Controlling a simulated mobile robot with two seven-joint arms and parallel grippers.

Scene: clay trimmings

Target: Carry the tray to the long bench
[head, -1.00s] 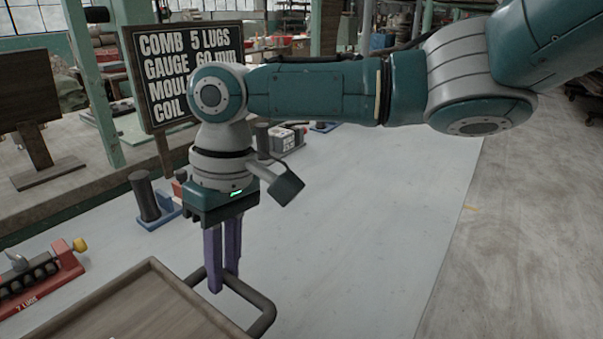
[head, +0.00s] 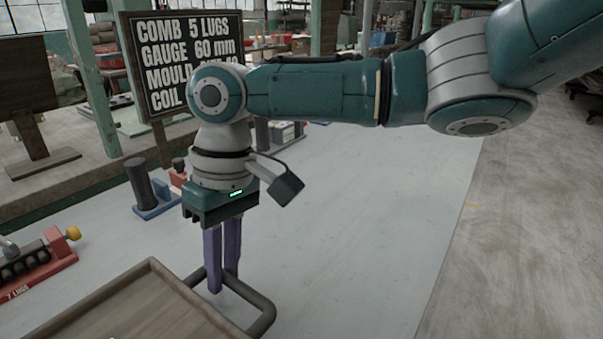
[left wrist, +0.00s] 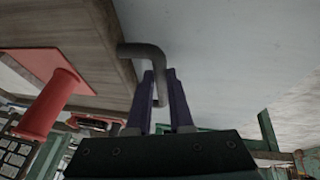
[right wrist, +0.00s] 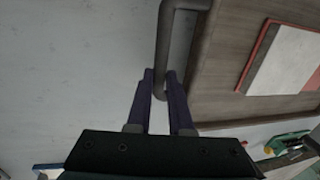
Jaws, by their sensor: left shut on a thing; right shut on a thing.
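The wooden tray (head: 150,310) shows its raised rim and far right corner at the bottom of the head view. A dark bent-tube handle (head: 268,311) sticks out from its right side. My right gripper (head: 222,288) points down with its purple fingers shut on this handle. The right wrist view shows the handle (right wrist: 165,40) between the fingers. In the left wrist view my left gripper (left wrist: 163,80) is shut on the tray's other handle (left wrist: 140,50), beside the tray's wooden side (left wrist: 85,50). The left gripper is outside the head view. Much of the tray is cut off.
A pale bench top (head: 350,230) stretches beyond the tray, largely clear at right. A red comb fixture (head: 35,265), a dark post on a blue base (head: 140,185) and a lettered board (head: 185,65) stand left. On the tray lie a red spool-like thing (left wrist: 50,105) and a red-edged white panel (right wrist: 285,60).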

